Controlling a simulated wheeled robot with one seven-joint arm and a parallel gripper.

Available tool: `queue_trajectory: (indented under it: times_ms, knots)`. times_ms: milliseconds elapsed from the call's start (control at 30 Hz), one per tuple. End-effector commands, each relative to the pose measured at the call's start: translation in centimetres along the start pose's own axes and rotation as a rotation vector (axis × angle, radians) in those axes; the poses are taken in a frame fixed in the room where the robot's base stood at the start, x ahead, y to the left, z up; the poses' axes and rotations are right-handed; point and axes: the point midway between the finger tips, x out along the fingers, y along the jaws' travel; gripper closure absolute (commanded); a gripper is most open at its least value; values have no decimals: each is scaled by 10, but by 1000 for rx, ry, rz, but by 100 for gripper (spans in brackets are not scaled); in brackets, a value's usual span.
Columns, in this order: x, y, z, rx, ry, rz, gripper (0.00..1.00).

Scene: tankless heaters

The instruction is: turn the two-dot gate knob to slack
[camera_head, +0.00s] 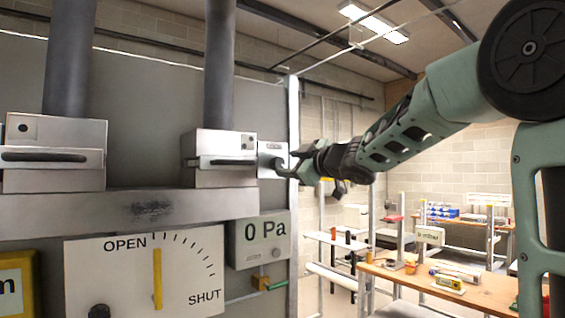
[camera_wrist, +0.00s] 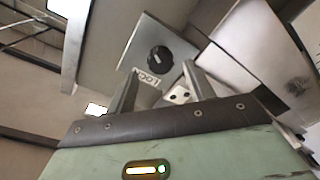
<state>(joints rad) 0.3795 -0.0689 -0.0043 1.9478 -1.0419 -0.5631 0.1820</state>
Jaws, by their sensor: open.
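The gate knob is a round black dial (camera_wrist: 160,60) on a pale grey plate (camera_wrist: 181,46) in the wrist view. A small white label (camera_wrist: 146,79) beside it seems to read LOCK, turned over in this view; no "slack" word is readable. A white tag with two black dots (camera_wrist: 180,95) shows just beyond my fingers. In the head view the plate (camera_head: 271,147) sits right of the right metal box (camera_head: 221,172), with the knob hidden by my gripper. My gripper (camera_head: 285,165) is open in front of the plate, its fingers apart and empty, seemingly not touching the knob.
A left metal box (camera_head: 55,178) has a one-dot tag and a dark handle. Below are an OPEN/SHUT gauge (camera_head: 145,272) with a yellow pointer and a 0 Pa display (camera_head: 262,236). A wooden workbench (camera_head: 480,290) with objects stands at right.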

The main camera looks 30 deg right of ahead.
Motion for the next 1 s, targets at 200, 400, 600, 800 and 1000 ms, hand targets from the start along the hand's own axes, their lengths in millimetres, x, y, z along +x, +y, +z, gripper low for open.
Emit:
queue_trajectory:
  times_ms: [200,400,600,800,1000]
  knots:
    - [30,0,-1,0,0,-2,47]
    - [37,-1,0,1,0,-1,47]
    - [37,-1,0,0,0,0,47]
    - [37,-1,0,0,0,0,92]
    - [37,-1,0,-6,0,-1,91]
